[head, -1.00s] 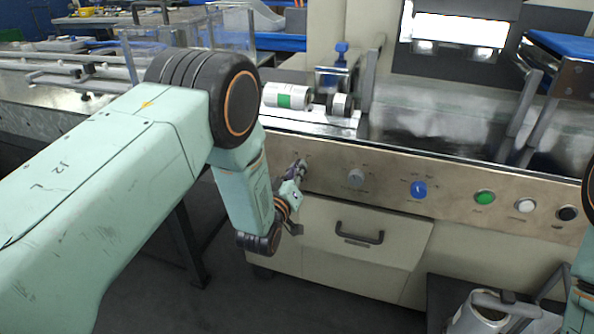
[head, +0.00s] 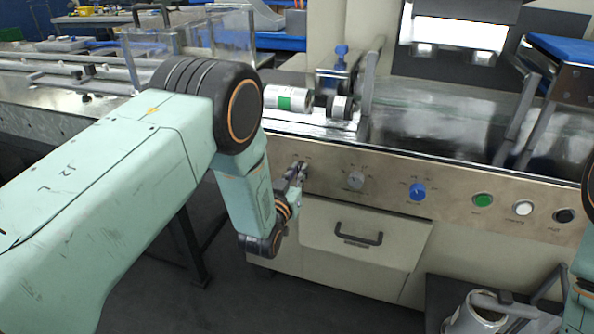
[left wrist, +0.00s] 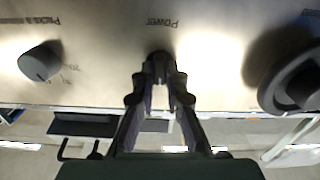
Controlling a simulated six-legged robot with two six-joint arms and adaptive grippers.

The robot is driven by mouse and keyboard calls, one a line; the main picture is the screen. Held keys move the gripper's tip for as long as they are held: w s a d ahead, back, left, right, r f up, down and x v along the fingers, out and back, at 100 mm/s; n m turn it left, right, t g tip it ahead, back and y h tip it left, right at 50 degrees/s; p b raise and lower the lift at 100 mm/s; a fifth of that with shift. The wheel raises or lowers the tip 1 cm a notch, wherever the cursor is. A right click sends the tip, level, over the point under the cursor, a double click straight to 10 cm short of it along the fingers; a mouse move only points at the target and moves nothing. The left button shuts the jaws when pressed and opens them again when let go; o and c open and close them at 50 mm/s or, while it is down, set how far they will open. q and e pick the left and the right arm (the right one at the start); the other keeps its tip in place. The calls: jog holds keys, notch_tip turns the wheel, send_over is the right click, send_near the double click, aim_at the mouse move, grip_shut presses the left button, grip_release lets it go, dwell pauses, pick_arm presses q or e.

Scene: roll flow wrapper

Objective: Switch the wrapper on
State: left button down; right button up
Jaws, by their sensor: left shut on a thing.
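The wrapper's steel control panel (head: 455,198) runs across the right half of the head view. My left gripper (head: 301,168) is at the panel's left end, left of the grey dial. In the left wrist view, my left gripper (left wrist: 160,68) is shut on the small dark power switch (left wrist: 160,56) under the printed word "Power". The fingers hide most of the switch, so I cannot tell its setting.
A grey dial (head: 355,181), a blue knob (head: 417,192) and green (head: 482,200), white (head: 523,208) and black (head: 564,215) buttons line the panel. A handled drawer (head: 360,238) is below. In the left wrist view, a large dark round part (left wrist: 295,80) is at right.

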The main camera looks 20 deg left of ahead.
pick_arm(q)
jog(key=shift+d+r+m+p, duration=0.15)
jog(key=shift+m+p, duration=0.25)
jog(key=shift+m, duration=2.9)
jog(key=c, duration=1.4)
grip_release()
jog(key=shift+w, duration=0.1)
jog(key=s, duration=1.2)
jog(key=shift+s+a, duration=0.1)
jog(key=shift+a, duration=0.1)
jog(key=shift+f, duration=0.2)
